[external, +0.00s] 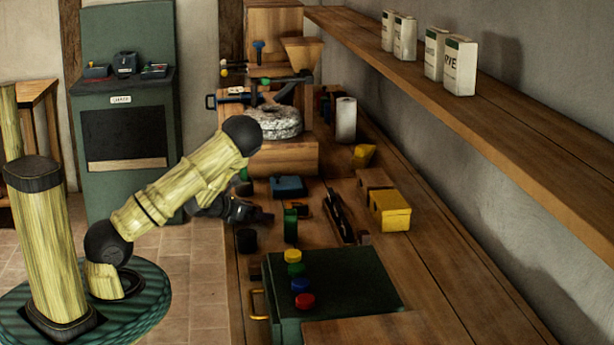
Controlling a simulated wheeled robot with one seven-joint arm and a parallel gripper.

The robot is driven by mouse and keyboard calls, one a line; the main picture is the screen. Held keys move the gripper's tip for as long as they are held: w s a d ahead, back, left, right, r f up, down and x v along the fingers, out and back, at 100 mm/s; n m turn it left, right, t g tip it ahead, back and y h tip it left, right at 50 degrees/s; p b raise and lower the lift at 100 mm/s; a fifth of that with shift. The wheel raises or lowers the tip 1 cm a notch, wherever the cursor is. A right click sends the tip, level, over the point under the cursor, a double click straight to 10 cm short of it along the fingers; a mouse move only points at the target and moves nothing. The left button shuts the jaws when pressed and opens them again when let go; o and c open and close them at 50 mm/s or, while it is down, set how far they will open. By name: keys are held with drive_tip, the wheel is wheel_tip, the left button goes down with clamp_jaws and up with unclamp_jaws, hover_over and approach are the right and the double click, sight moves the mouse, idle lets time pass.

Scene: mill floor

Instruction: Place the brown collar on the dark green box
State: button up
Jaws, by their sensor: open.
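My gripper (262,216) is dark and reaches in low over the left side of the wooden bench. Its fingers are small in this view, open, with nothing visible between them. A large dark green box (350,280) stands at the front of the bench, nearer the camera than my gripper. A small dark green upright block (290,226) stands just right of my gripper. A small brown piece (303,210) lies behind that block; I cannot tell whether it is the brown collar.
Yellow, green, blue and red knobs line the large box's left part. A black cylinder (246,241) stands below my gripper. A blue box (287,187), a dark rack (340,215), a yellow box (390,210) and a millstone (275,122) are farther back. A shelf (480,120) overhangs the right.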

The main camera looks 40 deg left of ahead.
sight(255, 207)
drive_tip(key=shift+c, duration=0.2)
drive_tip(key=c, duration=1.2)
wheel_tip(255, 207, up, 10)
drive_tip(key=shift+r+p, duration=0.1)
drive_tip(key=shift+p, duration=0.35)
drive_tip(key=shift+c, duration=0.2)
